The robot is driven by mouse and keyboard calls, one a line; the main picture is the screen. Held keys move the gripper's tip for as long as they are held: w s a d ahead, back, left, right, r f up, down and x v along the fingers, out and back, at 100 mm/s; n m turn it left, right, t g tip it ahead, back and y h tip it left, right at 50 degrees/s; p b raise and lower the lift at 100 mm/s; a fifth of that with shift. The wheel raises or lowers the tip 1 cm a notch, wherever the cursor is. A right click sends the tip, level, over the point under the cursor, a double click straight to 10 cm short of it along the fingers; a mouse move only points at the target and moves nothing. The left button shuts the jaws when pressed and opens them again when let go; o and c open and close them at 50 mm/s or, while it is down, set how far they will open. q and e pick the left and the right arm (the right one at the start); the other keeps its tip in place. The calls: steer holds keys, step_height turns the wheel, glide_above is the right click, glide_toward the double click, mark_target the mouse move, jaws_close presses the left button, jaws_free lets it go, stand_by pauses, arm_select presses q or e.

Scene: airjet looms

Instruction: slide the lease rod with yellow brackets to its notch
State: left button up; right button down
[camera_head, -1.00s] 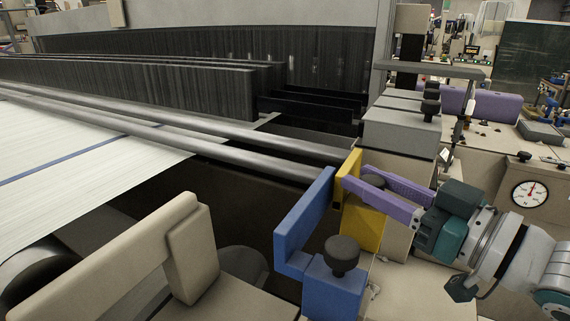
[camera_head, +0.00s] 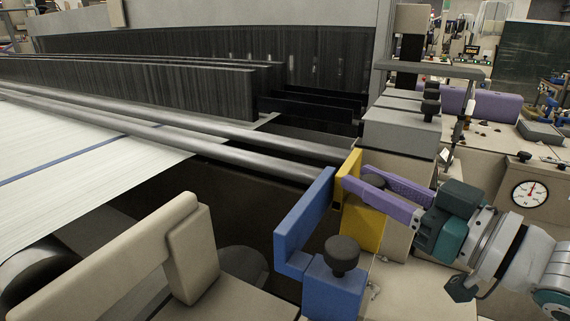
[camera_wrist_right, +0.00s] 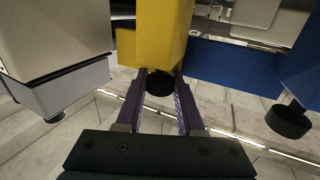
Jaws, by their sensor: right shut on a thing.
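The yellow bracket (camera_head: 361,226) stands at the right end of the two grey lease rods, behind the blue bracket (camera_head: 304,230). The farther lease rod (camera_head: 265,135) runs to the yellow bracket; its very end is hidden. My right gripper (camera_head: 360,178) comes in from the right, its purple fingers shut on the yellow bracket around its dark knob (camera_head: 374,181). No notch can be made out. My left gripper is not in view.
The nearer rod (camera_head: 235,160) runs beside the farther one, up to the blue bracket. A beige arm-shaped part (camera_head: 110,258) stands in the left foreground. A grey block (camera_head: 400,130) and a pressure gauge (camera_head: 529,194) are at the right. White warp threads (camera_head: 80,150) spread at the left.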

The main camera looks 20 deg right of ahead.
steer(key=shift+s+a+r+p, duration=0.1)
steer(key=shift+s+a+p, duration=0.75)
steer(key=shift+a, duration=0.25)
steer(key=c, duration=0.9)
jaws_free()
steer(key=shift+c, duration=0.2)
steer(key=o, duration=0.4)
steer(key=shift+s, duration=0.1)
